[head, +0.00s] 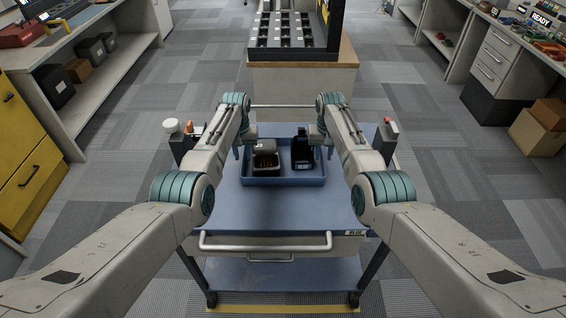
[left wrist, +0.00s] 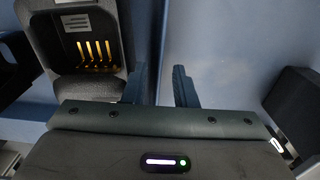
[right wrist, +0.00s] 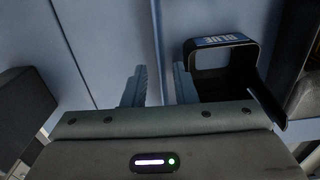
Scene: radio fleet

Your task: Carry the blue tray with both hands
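The blue tray (head: 283,182) sits on the blue top of a cart, holding a dark charger unit (head: 265,148) with brass contacts and a black holder (head: 302,155) labelled BLUE. My left gripper (head: 239,151) is at the tray's left wall and my right gripper (head: 325,151) at its right wall. In the left wrist view, the left fingers (left wrist: 160,88) are apart, one on each side of the tray rim (left wrist: 159,40). In the right wrist view, the right fingers (right wrist: 159,88) likewise stand apart on either side of the rim (right wrist: 157,40).
The cart (head: 283,218) has a front handle (head: 265,246), and small items stand at its rear left and right corners. Shelves and drawers line both sides, with clear carpet between.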

